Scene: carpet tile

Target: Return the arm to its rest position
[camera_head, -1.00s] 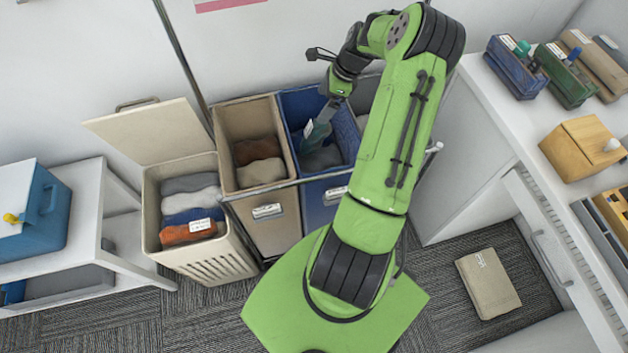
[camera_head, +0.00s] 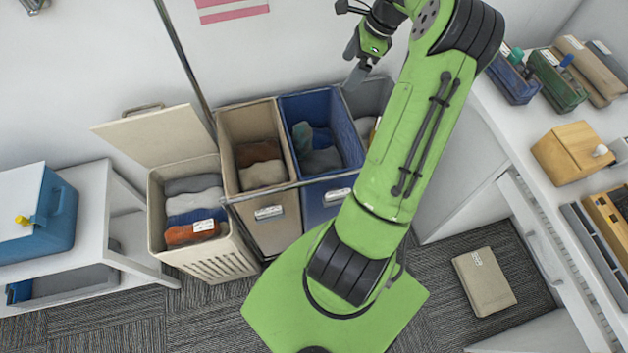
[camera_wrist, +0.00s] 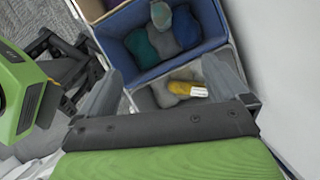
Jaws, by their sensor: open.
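My gripper (camera_head: 356,76) is raised above the back of the blue bin, near the wall, and holds nothing. In the wrist view its two grey fingers (camera_wrist: 165,88) stand wide apart with nothing between them. The blue bin (camera_head: 335,198) holds folded cloths, among them a teal-grey one (camera_head: 302,138) at its left side. In the wrist view the blue bin (camera_wrist: 140,75) and a grey bin (camera_wrist: 140,97) with a yellow item (camera_wrist: 187,88) lie below the fingers. My green arm covers part of the grey bin in the head view.
A tan bin (camera_head: 272,214) and a lidded cream hamper (camera_head: 205,262) with folded cloths stand left of the blue bin. A metal pole (camera_head: 183,65) rises behind them. A white counter (camera_head: 505,125) with boxes is at the right. A beige folded item (camera_head: 484,281) lies on the carpet.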

